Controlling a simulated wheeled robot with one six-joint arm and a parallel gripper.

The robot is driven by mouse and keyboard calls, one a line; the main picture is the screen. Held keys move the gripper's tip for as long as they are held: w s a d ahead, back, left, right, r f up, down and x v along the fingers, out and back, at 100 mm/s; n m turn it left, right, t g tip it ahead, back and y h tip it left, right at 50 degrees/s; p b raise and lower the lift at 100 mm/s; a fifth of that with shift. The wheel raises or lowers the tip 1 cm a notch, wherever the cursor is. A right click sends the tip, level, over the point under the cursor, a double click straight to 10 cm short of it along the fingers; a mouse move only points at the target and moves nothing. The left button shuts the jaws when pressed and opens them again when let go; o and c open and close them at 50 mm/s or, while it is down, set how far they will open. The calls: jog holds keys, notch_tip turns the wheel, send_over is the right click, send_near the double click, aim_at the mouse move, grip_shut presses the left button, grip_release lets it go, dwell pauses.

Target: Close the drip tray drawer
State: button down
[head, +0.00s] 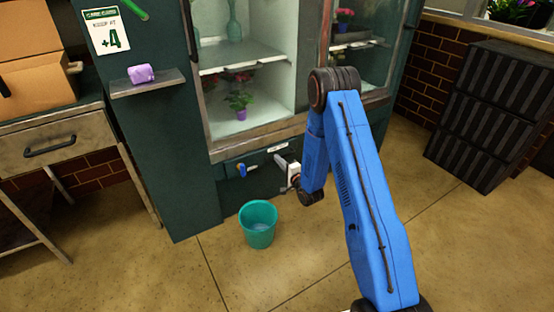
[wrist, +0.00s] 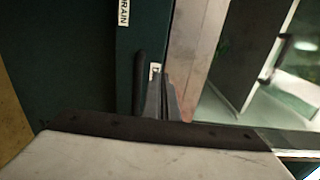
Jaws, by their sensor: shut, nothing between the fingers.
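The drip tray drawer appears to be the dark teal front (head: 262,182) low on the glass-fronted cabinet, under the metal sill. In the wrist view its dark front (wrist: 128,55) carries a black bar handle (wrist: 138,82) and a partly hidden white label. I cannot tell how far the drawer stands out. My gripper (head: 284,162) is at the right of this front in the head view and hides part of it. In the wrist view my gripper (wrist: 166,95) is shut and empty, with its fingers beside the handle; contact is unclear.
A blue valve knob (head: 241,170) sits on the low front. A teal bucket (head: 258,226) stands on the floor before it. A white label reading "DRAIN" (wrist: 123,12) shows in the wrist view. Black slatted crates (head: 490,115) stand at right.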

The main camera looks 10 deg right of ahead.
jog(key=v, duration=0.7)
send_near(275, 147)
jog(key=x, duration=0.6)
jog(key=shift+w+r, duration=0.15)
jog(key=shift+w, duration=0.05)
dwell(0.5)
jog(key=shift+x, duration=0.9)
jog(key=shift+w+r, duration=0.2)
jog(key=shift+w, duration=0.15)
jog(key=shift+a, duration=0.1)
